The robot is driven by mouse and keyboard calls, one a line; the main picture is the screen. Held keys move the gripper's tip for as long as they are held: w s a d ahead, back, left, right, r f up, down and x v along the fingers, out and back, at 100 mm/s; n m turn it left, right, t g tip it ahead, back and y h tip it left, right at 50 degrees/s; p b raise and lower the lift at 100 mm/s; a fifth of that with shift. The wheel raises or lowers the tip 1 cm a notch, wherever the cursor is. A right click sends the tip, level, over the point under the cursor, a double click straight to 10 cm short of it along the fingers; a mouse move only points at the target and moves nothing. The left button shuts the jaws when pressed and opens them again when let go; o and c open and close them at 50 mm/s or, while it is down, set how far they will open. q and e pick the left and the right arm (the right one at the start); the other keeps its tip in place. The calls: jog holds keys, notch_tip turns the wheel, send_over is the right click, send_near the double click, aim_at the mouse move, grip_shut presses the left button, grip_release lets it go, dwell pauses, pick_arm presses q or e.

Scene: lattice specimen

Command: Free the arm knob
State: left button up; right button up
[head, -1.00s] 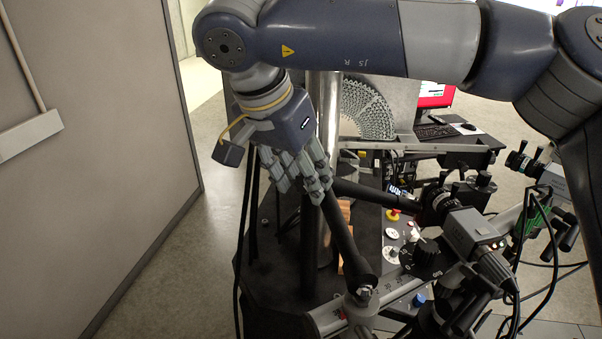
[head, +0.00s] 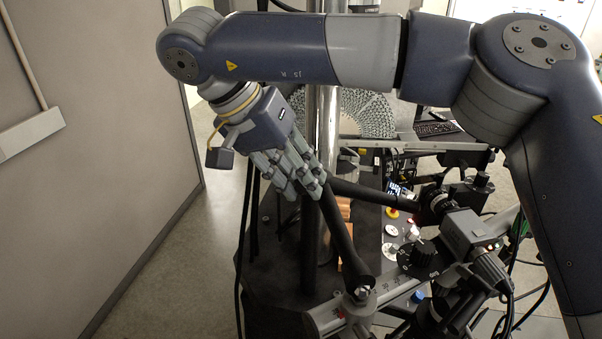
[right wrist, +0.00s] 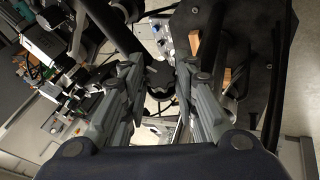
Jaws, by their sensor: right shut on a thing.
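My right gripper (head: 312,190) reaches down from the upper left, its grey fingers at the upper end of a black arm rod (head: 341,238). In the right wrist view the fingers (right wrist: 162,70) close from both sides around a dark piece (right wrist: 160,78), which seems to be the arm knob. In the head view the fingers hide most of it. The rod slopes down to a metal joint (head: 361,292) on a pale graduated rail. A second black rod (head: 375,193) runs right from near the fingers. My left gripper is not in view.
A thick metal column (head: 320,130) stands right behind the fingers. A camera-like instrument (head: 465,232) and a black dial (head: 417,258) crowd the right. A control panel with a red button (head: 392,212) lies between. The floor at left (head: 190,250) is clear beside a grey partition.

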aim_at(297, 185)
jog(key=shift+a+n+g+h, duration=0.1)
jog(key=shift+n+g+h, duration=0.2)
jog(key=shift+n+h, duration=0.5)
jog(key=o, duration=1.1)
jog(key=shift+f, duration=0.1)
jog(key=shift+c, duration=0.2)
notch_tip(297, 185, up, 10)
jog(key=shift+w, duration=0.1)
